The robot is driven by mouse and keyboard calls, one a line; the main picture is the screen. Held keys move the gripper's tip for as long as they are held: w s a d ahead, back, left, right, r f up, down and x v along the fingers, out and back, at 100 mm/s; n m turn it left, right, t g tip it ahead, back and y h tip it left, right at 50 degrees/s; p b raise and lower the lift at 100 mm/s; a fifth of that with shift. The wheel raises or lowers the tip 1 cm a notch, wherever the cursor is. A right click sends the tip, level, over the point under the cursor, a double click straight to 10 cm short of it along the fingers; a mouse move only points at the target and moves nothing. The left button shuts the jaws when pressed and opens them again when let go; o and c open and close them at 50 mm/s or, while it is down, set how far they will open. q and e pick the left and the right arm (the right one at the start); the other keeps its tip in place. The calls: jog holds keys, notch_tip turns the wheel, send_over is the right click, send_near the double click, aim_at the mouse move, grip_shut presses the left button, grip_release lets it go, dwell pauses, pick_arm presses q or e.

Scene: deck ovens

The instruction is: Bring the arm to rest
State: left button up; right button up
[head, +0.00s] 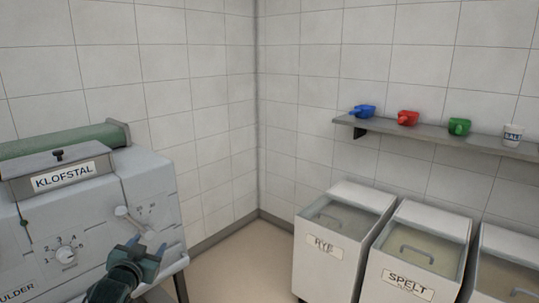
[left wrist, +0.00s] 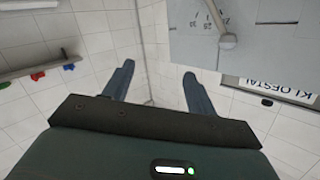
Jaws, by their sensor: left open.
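My left gripper (head: 146,247) is in the lower left of the head view, in front of the grey machine labelled KLOFSTAL (head: 100,215). In the left wrist view its two blue fingers (left wrist: 158,72) stand wide apart with nothing between them. The machine shows upside down at the upper right of that view, with a lever (left wrist: 228,41) on its panel. Whether the gripper touches the panel is not clear from the head view, but the wrist view shows the fingers empty. My right gripper is not in view.
Lidded bins marked RYE (head: 323,245) and SPELT (head: 405,284) stand at the right, with another beside them. A wall shelf (head: 430,135) holds blue (head: 363,111), red (head: 408,118) and green (head: 459,127) scoops and a SALT tub (head: 512,135). Floor (head: 240,262) is clear between machine and bins.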

pick_arm(q)
jog(key=s+d+f+g+h, duration=0.1)
jog(key=s+d+f, duration=0.4)
jog(key=s+f, duration=0.25)
jog(key=s+d+f+g+h, duration=0.1)
jog(key=s+d+f+g, duration=0.1)
jog(key=s+d+f, duration=0.45)
jog(key=s+d+f+g+h, duration=0.1)
jog(key=s+d+f, duration=0.1)
jog(key=s, duration=0.8)
jog(key=s+d+f+g+h, duration=0.1)
jog(key=s+d+f, duration=0.1)
jog(key=s, duration=0.9)
jog(key=shift+d, duration=0.75)
